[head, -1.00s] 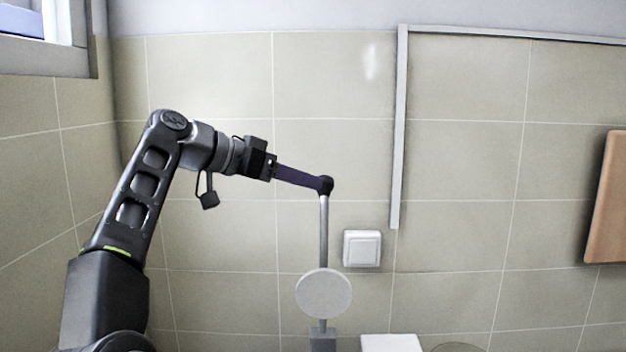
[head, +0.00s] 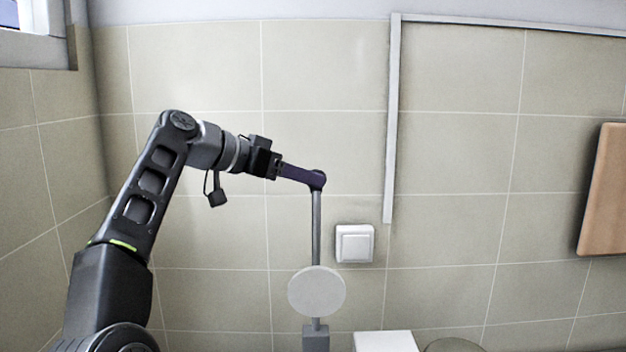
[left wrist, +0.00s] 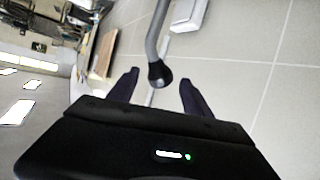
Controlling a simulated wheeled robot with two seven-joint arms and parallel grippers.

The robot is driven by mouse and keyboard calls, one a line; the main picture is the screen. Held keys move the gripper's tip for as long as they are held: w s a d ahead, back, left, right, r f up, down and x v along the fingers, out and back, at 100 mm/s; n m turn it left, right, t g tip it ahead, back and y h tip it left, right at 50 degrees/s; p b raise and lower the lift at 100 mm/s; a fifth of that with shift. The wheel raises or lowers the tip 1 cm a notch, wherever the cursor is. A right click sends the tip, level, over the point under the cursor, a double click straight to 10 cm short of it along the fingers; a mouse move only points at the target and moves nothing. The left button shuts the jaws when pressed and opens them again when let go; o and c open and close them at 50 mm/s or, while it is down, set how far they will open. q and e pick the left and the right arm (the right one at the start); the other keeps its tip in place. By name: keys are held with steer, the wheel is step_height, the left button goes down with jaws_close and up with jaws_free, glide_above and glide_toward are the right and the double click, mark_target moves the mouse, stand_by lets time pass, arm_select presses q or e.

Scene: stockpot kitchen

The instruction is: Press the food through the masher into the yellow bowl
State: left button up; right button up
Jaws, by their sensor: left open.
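The masher shows in the head view as a grey lever rod (head: 316,228) topped by a dark round knob (head: 319,181), with a pale round disc (head: 316,291) and a grey block (head: 316,338) below. The rod stands close to upright. My left gripper (head: 311,179) reaches in from the left at the knob. In the left wrist view the knob (left wrist: 160,73) lies between the two spread fingers of my left gripper (left wrist: 159,78), with a gap on each side. The yellow bowl, the food and my right gripper are not in view.
A white block-like thing (head: 385,341) and a clear rounded rim (head: 453,345) show at the bottom edge, right of the masher. A switch (head: 355,243) and a brown board (head: 604,190) are on the tiled wall. The space around the lever's top looks clear.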

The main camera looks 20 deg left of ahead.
arm_select(q)
steer(key=shift+x, duration=1.7)
steer(key=shift+c, duration=0.2)
jaws_close()
